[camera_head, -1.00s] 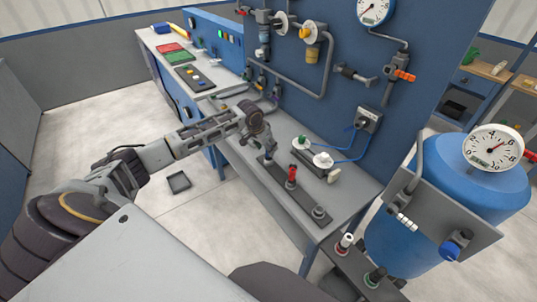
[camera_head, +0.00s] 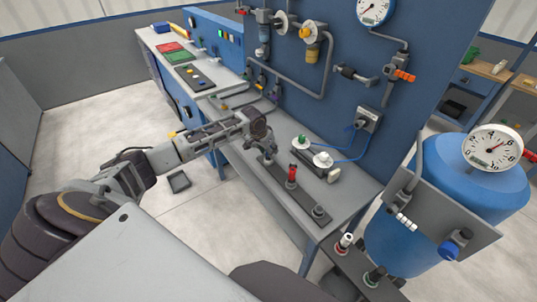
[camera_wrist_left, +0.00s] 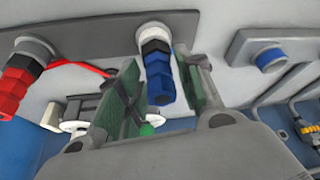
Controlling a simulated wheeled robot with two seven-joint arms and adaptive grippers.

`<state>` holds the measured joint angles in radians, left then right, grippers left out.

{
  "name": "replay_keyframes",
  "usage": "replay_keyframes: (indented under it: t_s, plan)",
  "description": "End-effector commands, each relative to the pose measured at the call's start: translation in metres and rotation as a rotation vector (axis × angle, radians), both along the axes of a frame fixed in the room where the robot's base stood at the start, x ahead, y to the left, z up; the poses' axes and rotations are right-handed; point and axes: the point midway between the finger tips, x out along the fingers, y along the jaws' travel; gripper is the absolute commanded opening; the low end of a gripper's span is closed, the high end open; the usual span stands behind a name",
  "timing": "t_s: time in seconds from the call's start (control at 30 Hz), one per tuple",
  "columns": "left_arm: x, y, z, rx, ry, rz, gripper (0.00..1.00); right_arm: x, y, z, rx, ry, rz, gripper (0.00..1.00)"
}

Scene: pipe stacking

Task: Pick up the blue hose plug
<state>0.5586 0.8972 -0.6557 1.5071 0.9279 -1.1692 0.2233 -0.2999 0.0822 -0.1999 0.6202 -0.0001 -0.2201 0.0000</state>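The blue hose plug (camera_wrist_left: 161,84), with a black collar, sits in a pale round fitting on a grey strip in the left wrist view. In the head view my gripper covers its place. My left gripper (camera_wrist_left: 160,92) is open, with one green-padded finger on each side of the plug; I cannot tell whether either pad touches it. In the head view my left gripper (camera_head: 262,142) is over the far end of the dark strip (camera_head: 305,202) on the bench. My right gripper is not in view.
A red plug (camera_head: 292,174) stands in the same strip, and shows in the left wrist view (camera_wrist_left: 22,86). A grey fitting (camera_head: 319,212) stands at the strip's near end. A device with white discs (camera_head: 323,159) and blue cables lies beside it. The blue wall panel (camera_head: 330,105) carries pipes.

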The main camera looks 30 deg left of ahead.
Motion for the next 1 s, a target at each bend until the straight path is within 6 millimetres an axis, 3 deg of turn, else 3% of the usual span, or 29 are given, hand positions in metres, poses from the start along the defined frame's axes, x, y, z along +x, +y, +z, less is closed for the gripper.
replay_keyframes:
  t_s: [0.03, 0.23, 0.73, 1.0]
  plan:
    - [0.0, 0.0, 0.0, 0.0, 0.0, 0.0, 0.25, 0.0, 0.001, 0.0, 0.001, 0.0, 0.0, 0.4]
    - [0.0, 0.0, 0.0, 0.0, 0.0, 0.0, 0.0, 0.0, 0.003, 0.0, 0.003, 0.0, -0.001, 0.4]
    - [0.0, 0.0, 0.004, 0.0, -0.001, 0.0, 0.0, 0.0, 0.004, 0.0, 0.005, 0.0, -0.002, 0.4]
    - [0.001, 0.001, 0.032, 0.001, -0.005, 0.001, 0.0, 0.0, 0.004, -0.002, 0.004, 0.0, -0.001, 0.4]
